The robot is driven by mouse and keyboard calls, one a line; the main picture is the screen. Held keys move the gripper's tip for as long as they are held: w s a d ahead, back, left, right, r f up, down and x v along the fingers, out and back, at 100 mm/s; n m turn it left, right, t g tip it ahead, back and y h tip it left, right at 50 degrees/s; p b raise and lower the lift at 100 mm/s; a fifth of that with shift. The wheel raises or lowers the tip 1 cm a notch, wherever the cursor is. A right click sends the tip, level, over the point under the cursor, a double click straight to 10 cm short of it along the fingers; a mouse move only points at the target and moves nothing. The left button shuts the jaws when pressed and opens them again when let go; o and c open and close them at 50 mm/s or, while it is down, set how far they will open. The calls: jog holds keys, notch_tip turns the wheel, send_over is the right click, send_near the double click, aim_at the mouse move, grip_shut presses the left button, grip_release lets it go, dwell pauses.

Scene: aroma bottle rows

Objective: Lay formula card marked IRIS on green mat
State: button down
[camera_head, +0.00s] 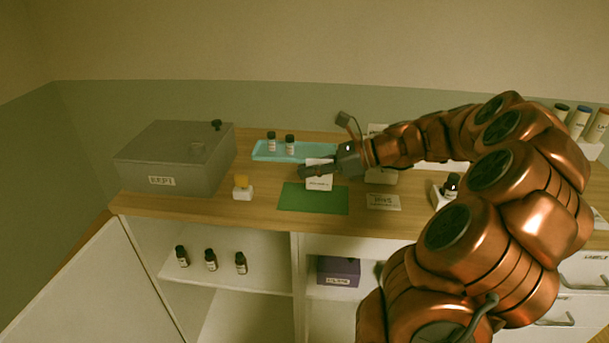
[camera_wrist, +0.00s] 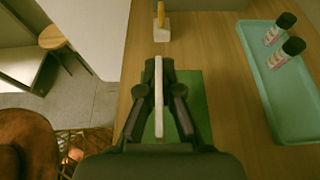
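The green mat (camera_head: 312,203) lies on the wooden worktop near its front edge; it also shows below my gripper in the wrist view (camera_wrist: 199,95). My gripper (camera_head: 318,172) is shut on a white card (camera_head: 319,184), held upright on edge above the mat. In the wrist view the card (camera_wrist: 158,97) shows edge-on between the two fingers (camera_wrist: 158,92). The print on the held card is too small to read, so I cannot tell if it says IRIS. I cannot tell whether its lower edge touches the mat.
A teal tray (camera_head: 266,157) with two dark bottles stands behind the mat. A grey box (camera_head: 172,160) is at left, with a small white block with a yellow top (camera_head: 242,188) beside it. A labelled card (camera_head: 383,202) lies right of the mat. Shelves below hold several bottles.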

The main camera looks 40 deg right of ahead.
jog(key=shift+w+f, duration=0.1)
jog(key=shift+w, duration=1.05)
jog(key=shift+d+f+p, duration=0.1)
jog(key=shift+f+p, duration=0.3)
jog(key=shift+f, duration=1.35)
jog(key=shift+s, duration=0.1)
jog(key=c, duration=1.3)
grip_release()
jog(key=shift+f, duration=0.1)
jog(key=b+v, duration=0.1)
jog(key=v, duration=1.1)
jog(key=shift+b, duration=0.4)
